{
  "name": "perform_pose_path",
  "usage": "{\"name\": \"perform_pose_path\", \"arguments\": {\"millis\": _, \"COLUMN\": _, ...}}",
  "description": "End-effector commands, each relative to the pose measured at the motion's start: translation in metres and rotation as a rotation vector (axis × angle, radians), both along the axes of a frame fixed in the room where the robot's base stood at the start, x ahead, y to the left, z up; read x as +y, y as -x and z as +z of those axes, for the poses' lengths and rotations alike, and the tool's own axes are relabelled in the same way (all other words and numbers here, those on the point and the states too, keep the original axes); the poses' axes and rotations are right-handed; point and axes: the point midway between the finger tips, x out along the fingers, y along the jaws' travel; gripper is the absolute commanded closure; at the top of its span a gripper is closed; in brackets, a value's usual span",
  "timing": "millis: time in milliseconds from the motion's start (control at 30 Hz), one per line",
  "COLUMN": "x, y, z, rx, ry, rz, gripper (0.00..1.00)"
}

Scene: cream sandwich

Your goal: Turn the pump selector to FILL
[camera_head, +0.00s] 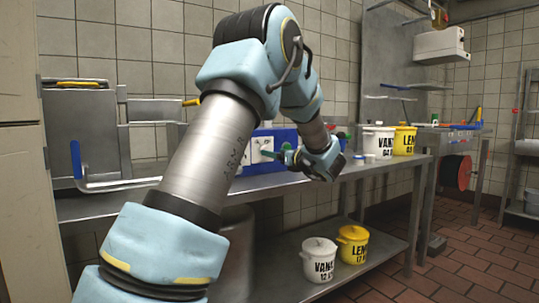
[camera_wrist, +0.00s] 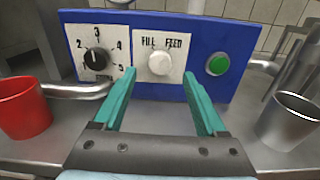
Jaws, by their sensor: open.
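The pump selector (camera_wrist: 160,62) is a white round knob on a white plate marked FILL on the left and FEED on the right. The plate sits on a blue panel (camera_wrist: 140,88), whose box also shows on the bench in the head view (camera_head: 286,136). I cannot tell which way the knob points. My gripper (camera_wrist: 159,76) is open, its teal fingers reaching toward the panel on either side of the knob, with nothing between them. Whether the tips touch the plate is unclear. In the head view my gripper (camera_head: 284,154) is in front of the box, partly hidden by my arm.
A black numbered dial (camera_wrist: 96,61) is left of the selector and a green button (camera_wrist: 218,65) right. A red cup (camera_wrist: 24,108) and a metal cup (camera_wrist: 288,120) stand at either side. White (camera_head: 378,142) and yellow (camera_head: 404,140) tubs stand farther along the bench.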

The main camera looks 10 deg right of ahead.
Motion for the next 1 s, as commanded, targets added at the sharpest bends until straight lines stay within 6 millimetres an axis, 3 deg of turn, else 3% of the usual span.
{"name": "perform_pose_path", "arguments": {"millis": 233, "x": 0.014, "y": -0.029, "z": -0.001, "rx": 0.000, "ry": 0.001, "rz": 0.001, "gripper": 0.26}}
{"name": "perform_pose_path", "arguments": {"millis": 633, "x": 0.017, "y": -0.035, "z": 0.000, "rx": 0.001, "ry": 0.000, "rz": 0.000, "gripper": 0.26}}
{"name": "perform_pose_path", "arguments": {"millis": 1000, "x": 0.017, "y": -0.035, "z": 0.000, "rx": 0.001, "ry": 0.000, "rz": 0.000, "gripper": 0.67}}
